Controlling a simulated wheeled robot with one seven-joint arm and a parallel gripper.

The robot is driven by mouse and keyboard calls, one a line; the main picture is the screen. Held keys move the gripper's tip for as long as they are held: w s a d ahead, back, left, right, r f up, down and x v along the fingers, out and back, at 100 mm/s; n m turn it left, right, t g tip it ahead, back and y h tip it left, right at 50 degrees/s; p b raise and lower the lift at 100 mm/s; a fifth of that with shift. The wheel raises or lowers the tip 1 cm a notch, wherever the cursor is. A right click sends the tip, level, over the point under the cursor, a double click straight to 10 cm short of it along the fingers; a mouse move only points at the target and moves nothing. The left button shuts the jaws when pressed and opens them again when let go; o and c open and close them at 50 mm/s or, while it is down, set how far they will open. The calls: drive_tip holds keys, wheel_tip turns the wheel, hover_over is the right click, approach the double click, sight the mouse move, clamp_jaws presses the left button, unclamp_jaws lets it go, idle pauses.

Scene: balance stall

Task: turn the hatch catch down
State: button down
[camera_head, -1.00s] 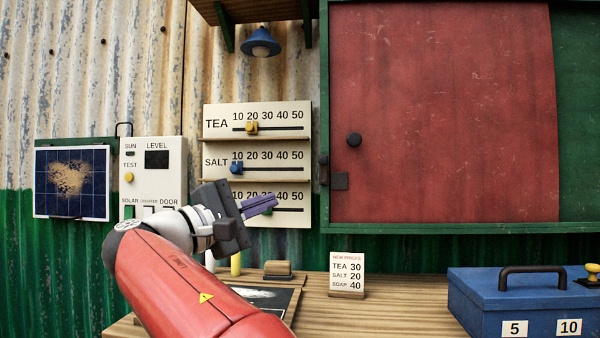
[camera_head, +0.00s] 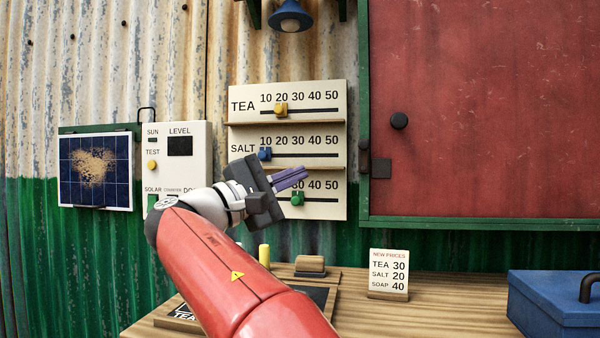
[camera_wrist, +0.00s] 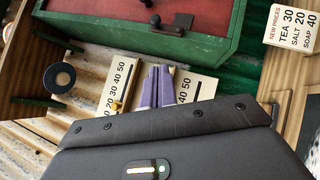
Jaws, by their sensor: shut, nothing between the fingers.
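The red hatch (camera_head: 470,110) sits in a green frame at the upper right of the head view, with a round black knob (camera_head: 399,120). The small dark hatch catch (camera_head: 364,160) is on the frame's left edge, beside a dark plate (camera_head: 381,168) on the hatch's lower left corner. It looks upright, but it is too small to be sure. The wrist view shows the catch (camera_wrist: 167,31) near the plate. My gripper (camera_head: 302,173) is shut and empty, its purple fingers in front of the lowest price slider board, left of the catch and apart from it.
Slider boards for tea (camera_head: 285,102) and salt (camera_head: 300,152) are on the wall left of the hatch. A price card (camera_head: 389,270) and a blue cash box (camera_head: 550,290) stand on the wooden counter (camera_head: 450,275). A solar panel (camera_head: 97,170) and control box hang at left.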

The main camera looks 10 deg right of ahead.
drive_tip(key=p, duration=0.1)
approach(364, 156)
drive_tip(key=w+r, duration=0.2)
drive_tip(key=w, duration=0.1)
drive_tip(key=shift+s+d+r, duration=0.15)
drive_tip(key=shift+d+r, duration=0.1)
drive_tip(key=shift+d, duration=0.3)
drive_tip(key=shift+s+d+r, duration=0.15)
drive_tip(key=shift+d+r, duration=0.1)
drive_tip(key=shift+d, duration=0.3)
drive_tip(key=shift+s+d+r, duration=0.15)
drive_tip(key=shift+d+r, duration=0.15)
drive_tip(key=shift+d, duration=0.25)
drive_tip(key=shift+r+m+g, duration=0.1)
drive_tip(key=shift+m+g, duration=0.2)
drive_tip(key=shift+m, duration=0.1)
